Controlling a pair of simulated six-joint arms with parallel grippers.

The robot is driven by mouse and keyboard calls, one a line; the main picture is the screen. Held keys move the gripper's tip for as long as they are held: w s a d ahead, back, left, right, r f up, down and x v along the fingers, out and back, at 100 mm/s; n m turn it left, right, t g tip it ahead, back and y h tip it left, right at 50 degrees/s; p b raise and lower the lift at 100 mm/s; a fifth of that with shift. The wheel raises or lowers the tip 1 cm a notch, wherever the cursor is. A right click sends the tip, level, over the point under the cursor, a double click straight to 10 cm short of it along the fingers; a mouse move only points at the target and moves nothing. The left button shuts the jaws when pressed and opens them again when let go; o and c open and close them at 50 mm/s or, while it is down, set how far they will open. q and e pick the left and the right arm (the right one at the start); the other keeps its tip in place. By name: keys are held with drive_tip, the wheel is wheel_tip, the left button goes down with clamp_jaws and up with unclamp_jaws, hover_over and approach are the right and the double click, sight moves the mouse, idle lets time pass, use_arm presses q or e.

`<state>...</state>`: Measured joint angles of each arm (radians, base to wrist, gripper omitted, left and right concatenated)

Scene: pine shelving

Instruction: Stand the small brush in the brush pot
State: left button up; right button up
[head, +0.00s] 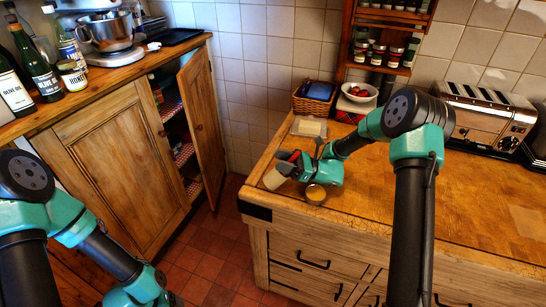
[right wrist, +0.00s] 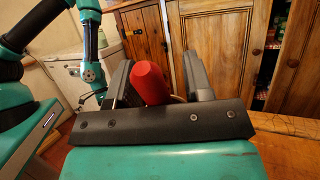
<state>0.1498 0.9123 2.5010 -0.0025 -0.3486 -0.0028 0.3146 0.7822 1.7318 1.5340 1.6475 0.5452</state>
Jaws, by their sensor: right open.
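My right gripper (head: 279,168) is low over the near left corner of the wooden worktop. Its jaws are open around a red, rounded piece (right wrist: 148,82), probably the small brush's handle; the wrist view shows it between the two dark fingers (right wrist: 164,84). I cannot tell whether they touch it. A cream, cup-like thing (head: 272,180) stands at the fingertips, perhaps the brush pot. A small round pot with a yellow top (head: 316,194) is just right of it, by the worktop's front edge. The brush's bristles are hidden.
A pale block on a tray (head: 309,127) lies behind my right gripper. A basket (head: 314,101), a bowl of fruit (head: 359,93), a spice rack and a toaster (head: 487,112) stand at the back. The worktop's right part is mostly clear. A cupboard door (head: 202,125) hangs open.

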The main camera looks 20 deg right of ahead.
drive_tip(key=s+d, duration=0.2)
drive_tip(key=d, duration=0.8)
drive_tip(key=shift+s+d+r, duration=0.3)
drive_tip(key=shift+a, duration=0.1)
idle(0.6)
